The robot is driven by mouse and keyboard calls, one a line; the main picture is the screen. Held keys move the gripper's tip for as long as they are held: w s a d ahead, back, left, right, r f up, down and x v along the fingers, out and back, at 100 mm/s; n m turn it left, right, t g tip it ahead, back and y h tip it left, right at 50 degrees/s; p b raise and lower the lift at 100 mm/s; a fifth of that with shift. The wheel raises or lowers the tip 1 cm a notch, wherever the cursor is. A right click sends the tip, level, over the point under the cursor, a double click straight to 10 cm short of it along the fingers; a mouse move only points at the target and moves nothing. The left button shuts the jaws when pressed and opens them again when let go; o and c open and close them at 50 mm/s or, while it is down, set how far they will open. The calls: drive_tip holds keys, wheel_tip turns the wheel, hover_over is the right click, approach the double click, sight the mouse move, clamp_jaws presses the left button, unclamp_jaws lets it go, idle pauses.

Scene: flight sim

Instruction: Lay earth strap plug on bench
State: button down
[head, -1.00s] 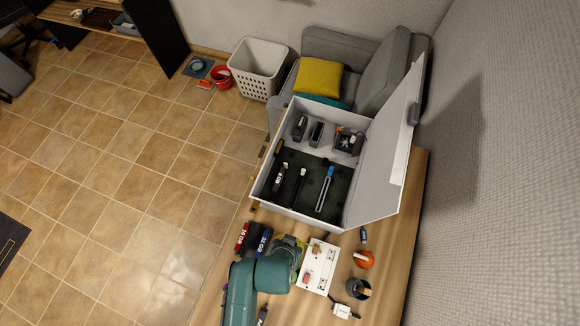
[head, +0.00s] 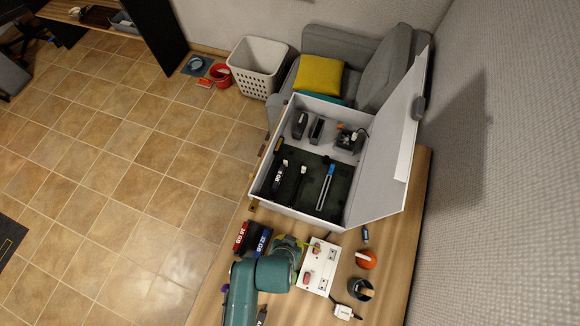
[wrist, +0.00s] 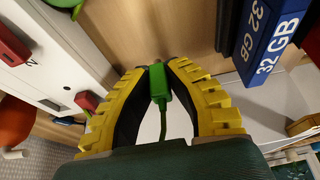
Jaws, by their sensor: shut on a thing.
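The earth strap plug (wrist: 158,85) is a small green plug, seen in the wrist view between my yellow, ridged fingers. My gripper (wrist: 157,70) is shut on it near the fingertips. The wooden bench (wrist: 150,35) lies beyond the fingertips; I cannot tell the gap between plug and bench. In the head view my gripper (head: 290,243) is low over the bench (head: 397,240), left of a white socket box (head: 318,262). My arm hides most of it there, and the plug is not clear.
Red and blue labelled blocks (head: 255,237) stand close left of my gripper. A large open white case (head: 290,215) stands behind. An orange round thing (head: 366,259) and a dark cup (head: 361,290) stand right of the socket box. Bare bench shows at the far right.

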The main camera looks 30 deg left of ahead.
drive_tip(key=shift+f+b, duration=0.55)
drive_tip(key=shift+f, duration=0.45)
drive_tip(key=c, duration=1)
unclamp_jaws()
drive_tip(key=shift+c, duration=0.2)
drive_tip(key=v, duration=1.2)
drive_tip(key=shift+w, duration=0.1)
